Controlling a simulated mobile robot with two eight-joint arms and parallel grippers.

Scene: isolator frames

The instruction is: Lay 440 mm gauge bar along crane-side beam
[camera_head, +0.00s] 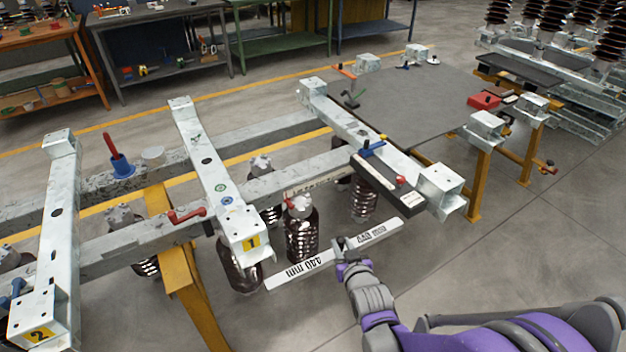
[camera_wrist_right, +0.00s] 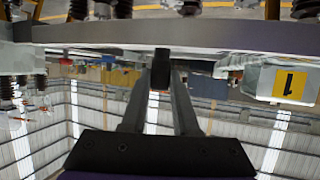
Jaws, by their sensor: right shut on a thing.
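My right gripper (camera_head: 345,250) is shut on the white 440 mm gauge bar (camera_head: 300,270), near its middle. The bar is held in the air in front of the frame, slanting up to the right, with "440 mm" printed on it. In the right wrist view the bar (camera_wrist_right: 100,33) crosses the top, with the fingers (camera_wrist_right: 160,72) below it. Galvanized cross beams lie over two long rails: one labelled 1 (camera_head: 207,160), one labelled 2 (camera_head: 60,210), and an unlabelled one (camera_head: 345,122) at right. I cannot tell which beam is crane-side. My left gripper is out of view.
Dark ribbed insulators (camera_head: 302,232) hang beneath the frame, just behind the bar. Red-handled clamps (camera_head: 187,215) stand on the rail. Yellow trestles (camera_head: 185,285) support it. Floor at lower right is open.

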